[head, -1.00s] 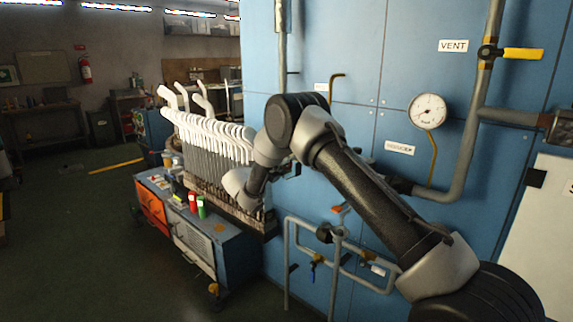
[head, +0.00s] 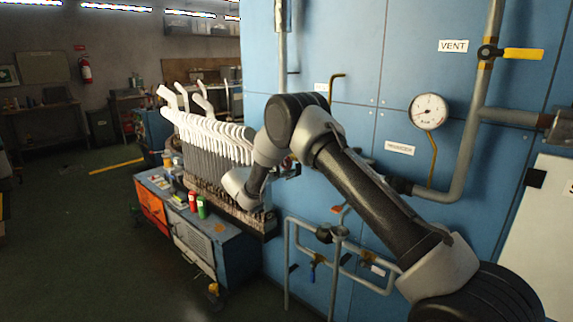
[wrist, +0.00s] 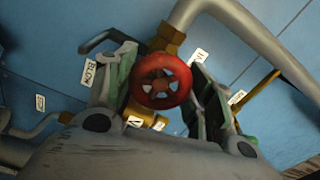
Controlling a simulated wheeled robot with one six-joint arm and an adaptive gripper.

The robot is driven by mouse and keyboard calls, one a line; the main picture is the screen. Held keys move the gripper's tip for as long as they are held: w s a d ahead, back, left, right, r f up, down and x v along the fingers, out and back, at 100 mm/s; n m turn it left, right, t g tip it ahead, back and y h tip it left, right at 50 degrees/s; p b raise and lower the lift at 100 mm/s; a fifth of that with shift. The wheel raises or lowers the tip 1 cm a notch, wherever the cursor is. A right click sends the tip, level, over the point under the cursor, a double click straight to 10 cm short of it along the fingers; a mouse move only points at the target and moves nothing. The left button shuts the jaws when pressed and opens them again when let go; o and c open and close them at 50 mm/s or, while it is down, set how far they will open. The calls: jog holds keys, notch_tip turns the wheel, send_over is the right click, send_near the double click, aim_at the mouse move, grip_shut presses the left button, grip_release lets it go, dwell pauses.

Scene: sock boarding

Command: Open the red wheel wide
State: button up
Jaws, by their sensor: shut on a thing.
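The red wheel (wrist: 160,81) shows in the wrist view, a round spoked handwheel on a brass valve below a grey bent pipe. My gripper (wrist: 165,78) has its two green-padded fingers on either side of the wheel, shut on its rim. The left finger lies close against the rim; contact at the right finger is hard to make out. In the head view my own arm hides the wheel and the gripper. How far the wheel is turned cannot be told.
A blue panel wall carries a pressure gauge (head: 428,111), a yellow-handled vent valve (head: 522,54) and grey piping (head: 468,150). A rack of white sock forms (head: 212,135) stands left of my arm, above a blue cart (head: 185,225). Open floor (head: 70,230) lies at far left.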

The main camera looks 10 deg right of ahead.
jog(key=shift+f, duration=0.15)
jog(key=o, duration=1)
jog(key=shift+o, duration=0.2)
jog(key=v, duration=1.2)
